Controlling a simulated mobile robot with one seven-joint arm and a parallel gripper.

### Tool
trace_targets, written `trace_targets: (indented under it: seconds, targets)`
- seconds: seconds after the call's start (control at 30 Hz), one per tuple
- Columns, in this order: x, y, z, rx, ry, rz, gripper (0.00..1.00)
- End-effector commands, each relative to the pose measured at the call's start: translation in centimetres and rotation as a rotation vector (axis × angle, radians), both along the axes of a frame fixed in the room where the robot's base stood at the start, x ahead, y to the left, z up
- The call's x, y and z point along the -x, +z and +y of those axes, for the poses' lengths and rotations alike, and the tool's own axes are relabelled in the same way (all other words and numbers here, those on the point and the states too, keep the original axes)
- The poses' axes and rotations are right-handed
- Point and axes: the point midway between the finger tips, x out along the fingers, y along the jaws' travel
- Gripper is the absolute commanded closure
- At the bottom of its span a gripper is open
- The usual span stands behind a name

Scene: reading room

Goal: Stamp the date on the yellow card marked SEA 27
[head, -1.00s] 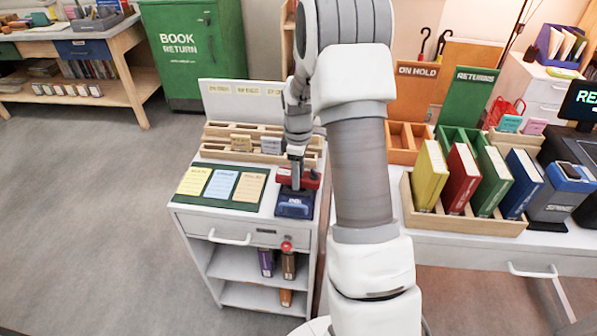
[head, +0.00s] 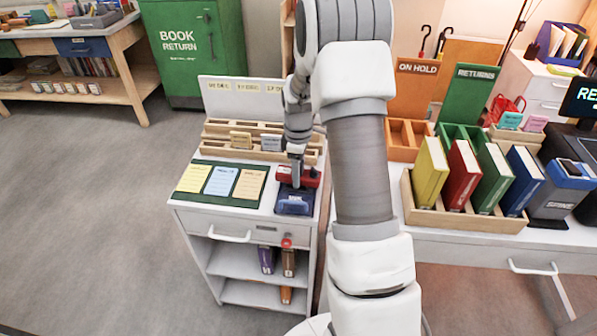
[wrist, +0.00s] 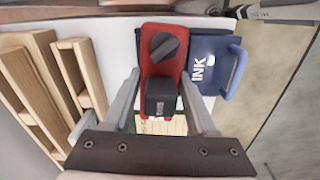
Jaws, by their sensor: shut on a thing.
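The yellow card (head: 194,178) lies at the left end of a dark green mat (head: 237,202) on the white cart, beside a blue card (head: 221,181) and an orange card (head: 250,184). Their print is too small to read. My gripper (wrist: 160,100) is shut on the red stamp (wrist: 160,45), with its dark knob and black block between the fingers. In the head view my gripper (head: 297,179) is right of the cards, at the blue ink pad (head: 296,203). The pad, marked INK, also shows in the wrist view (wrist: 214,62). Whether stamp and pad touch is unclear.
Wooden racks (head: 222,133) and an upright white board (head: 238,100) stand behind the cards. A book tray (head: 468,222) with several books is on the desk at right. A green book return bin (head: 185,50) stands behind. Floor left of the cart is clear.

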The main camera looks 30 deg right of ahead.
Motion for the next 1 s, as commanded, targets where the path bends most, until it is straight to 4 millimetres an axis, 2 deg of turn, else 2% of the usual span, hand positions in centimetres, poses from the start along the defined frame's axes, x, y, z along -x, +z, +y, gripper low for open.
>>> trace_targets:
  seconds: [1.0]
  targets:
    - [-0.01,-0.77,-0.02,0.0,0.0,0.0,0.85]
